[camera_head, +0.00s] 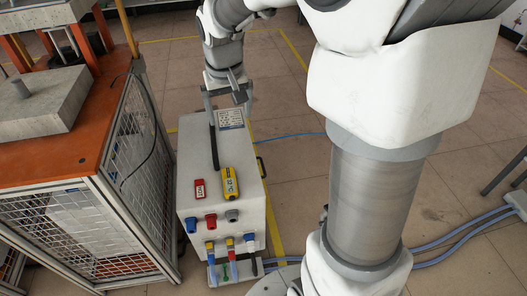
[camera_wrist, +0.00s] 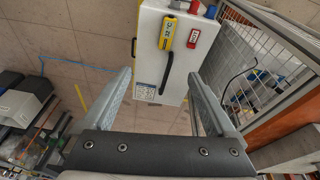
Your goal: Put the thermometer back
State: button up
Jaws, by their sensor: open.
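A yellow handheld device with a small display, probably the thermometer (camera_head: 230,183), lies on top of the white heater cabinet (camera_head: 185,150). It also shows in the wrist view (camera_wrist: 168,33). A slim black rod or handle (camera_head: 214,145) is on the cabinet top behind it. In the wrist view this black part (camera_wrist: 167,72) looks bent and lies between the lines of the two fingers. I cannot tell whether it belongs to the thermometer. My gripper (camera_head: 228,103) is open above the far end of the cabinet. Its spread fingers (camera_wrist: 161,76) hold nothing.
A printed label (camera_head: 230,119) is on the cabinet's far end. Colored connectors (camera_head: 211,220) and hoses are on its front. A mesh cage with an orange top (camera_head: 50,150) stands close on the left. Floor is open behind.

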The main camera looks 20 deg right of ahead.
jog(key=s+r+t, duration=0.1)
jog(key=s+r, duration=0.2)
jog(key=s, duration=0.7)
jog(key=s+r+n+t, duration=0.1)
jog(key=s+r, duration=0.2)
jog(key=s, duration=0.8)
jog(key=shift+a+r+t+y, duration=0.25)
jog(key=shift+r+t+y, duration=0.05)
jog(key=shift+r+t, duration=0.1)
notch_tip(320, 180, up, 18)
jog(key=p, duration=1.8)
jog(key=shift+r, duration=0.2)
jog(key=shift+a, duration=0.1)
